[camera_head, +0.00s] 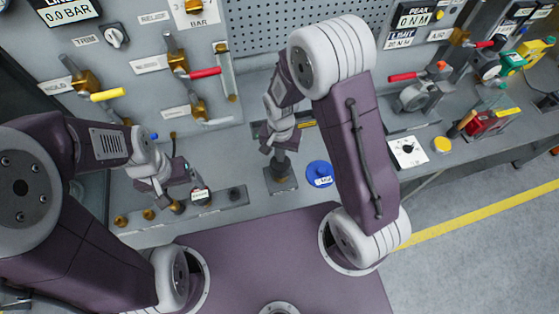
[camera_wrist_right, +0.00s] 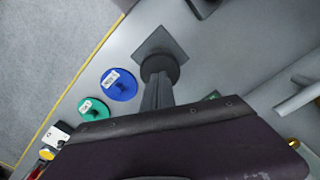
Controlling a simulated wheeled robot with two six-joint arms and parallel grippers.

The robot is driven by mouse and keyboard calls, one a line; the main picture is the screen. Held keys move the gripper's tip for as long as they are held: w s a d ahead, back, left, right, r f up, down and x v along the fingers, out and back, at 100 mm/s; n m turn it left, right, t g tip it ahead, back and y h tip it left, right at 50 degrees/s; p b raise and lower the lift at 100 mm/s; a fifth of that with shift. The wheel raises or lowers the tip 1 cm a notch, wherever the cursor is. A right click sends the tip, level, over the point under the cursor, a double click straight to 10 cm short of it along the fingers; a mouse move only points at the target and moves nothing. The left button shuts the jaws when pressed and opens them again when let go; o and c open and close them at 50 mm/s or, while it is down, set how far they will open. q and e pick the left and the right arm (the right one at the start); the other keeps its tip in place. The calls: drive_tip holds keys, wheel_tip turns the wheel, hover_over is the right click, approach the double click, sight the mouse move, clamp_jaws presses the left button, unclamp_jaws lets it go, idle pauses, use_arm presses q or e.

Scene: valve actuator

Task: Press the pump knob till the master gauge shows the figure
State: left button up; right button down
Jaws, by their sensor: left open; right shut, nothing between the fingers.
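A dark round knob on a post (camera_head: 281,165), probably the pump knob, stands on a square plate on the bench; it also shows in the right wrist view (camera_wrist_right: 160,65). My right gripper (camera_head: 279,152) is shut and empty, pointing down at the knob. Its fingertips (camera_wrist_right: 158,82) overlap the knob's near edge; I cannot tell if they touch. My left gripper (camera_head: 178,188) is open beside a small labelled fitting (camera_head: 200,195); contact is unclear.
A blue disc (camera_head: 319,173) lies right of the knob's plate (camera_head: 282,183). A green disc (camera_wrist_right: 93,108) shows in the right wrist view. Yellow-handled (camera_head: 107,95) and red-handled (camera_head: 205,72) valves are on the panel. A bar with brass fittings (camera_head: 148,214) lies at front left.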

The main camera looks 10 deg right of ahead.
sight(280, 165)
drive_tip(key=shift+f, duration=0.1)
idle(0.3)
drive_tip(key=shift+f+b, duration=2.55)
drive_tip(key=shift+f, duration=0.65)
wheel_tip(280, 165, up, 7)
drive_tip(key=p, duration=0.6)
drive_tip(key=shift+f, duration=0.2)
drive_tip(key=shift+f, duration=0.15)
drive_tip(key=shift+f+b, duration=1.15)
drive_tip(key=shift+f, duration=0.2)
drive_tip(key=shift+r, duration=0.1)
drive_tip(key=shift+r+p, duration=1.3)
drive_tip(key=shift+r, duration=0.15)
